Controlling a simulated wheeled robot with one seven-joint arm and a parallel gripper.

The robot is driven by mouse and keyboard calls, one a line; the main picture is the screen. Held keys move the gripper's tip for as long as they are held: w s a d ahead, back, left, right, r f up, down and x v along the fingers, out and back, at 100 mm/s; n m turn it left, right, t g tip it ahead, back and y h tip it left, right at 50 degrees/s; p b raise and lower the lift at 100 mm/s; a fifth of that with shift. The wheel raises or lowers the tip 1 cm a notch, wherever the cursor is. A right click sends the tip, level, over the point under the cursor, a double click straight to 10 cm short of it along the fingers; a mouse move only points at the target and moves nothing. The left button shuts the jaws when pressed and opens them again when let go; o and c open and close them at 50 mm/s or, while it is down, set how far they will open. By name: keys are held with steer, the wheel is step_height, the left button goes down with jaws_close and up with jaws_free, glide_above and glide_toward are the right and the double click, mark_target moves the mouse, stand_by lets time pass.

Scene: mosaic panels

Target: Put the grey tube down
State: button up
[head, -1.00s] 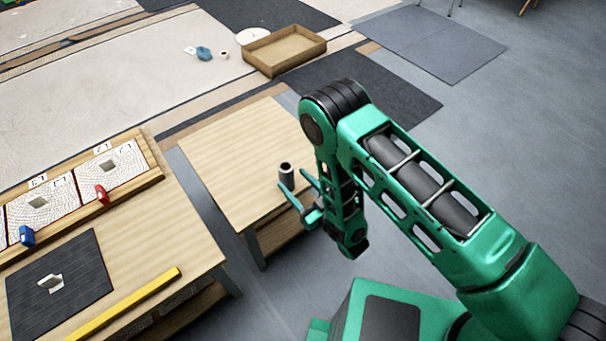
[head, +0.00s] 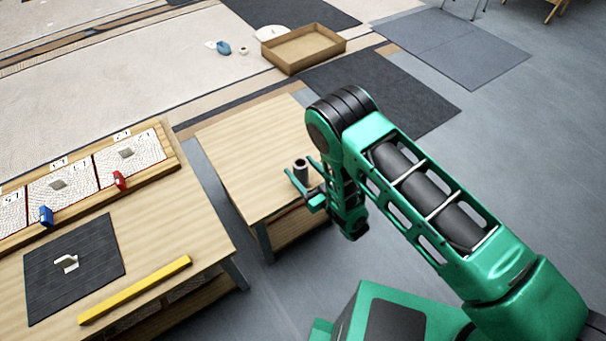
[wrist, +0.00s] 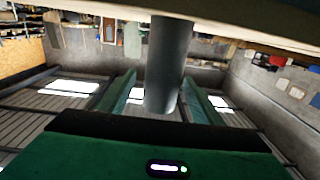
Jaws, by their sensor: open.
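The grey tube (head: 301,173) stands upright on the small wooden table (head: 250,150), near its right edge. My gripper (head: 300,165) is open, with one green finger on each side of the tube. In the wrist view, which appears upside down, the tube (wrist: 168,60) hangs from the table edge (wrist: 250,35) at the top and lies between the two spread fingers (wrist: 158,94). Gaps show between the tube's free end and both fingers. The tube's foot is partly hidden by the fingers in the head view.
A larger worktable (head: 190,235) at left bears mosaic panels (head: 62,186), a dark mat (head: 95,250), a yellow bar (head: 135,290), and a red (head: 120,181) and a blue (head: 46,216) piece. A cardboard tray (head: 303,48) lies on the floor behind.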

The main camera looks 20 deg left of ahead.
steer(key=shift+x, duration=2.2)
steer(key=shift+s+f, duration=0.1)
steer(key=shift+f, duration=0.05)
steer(key=c, duration=1.1)
steer(key=shift+c, duration=0.7)
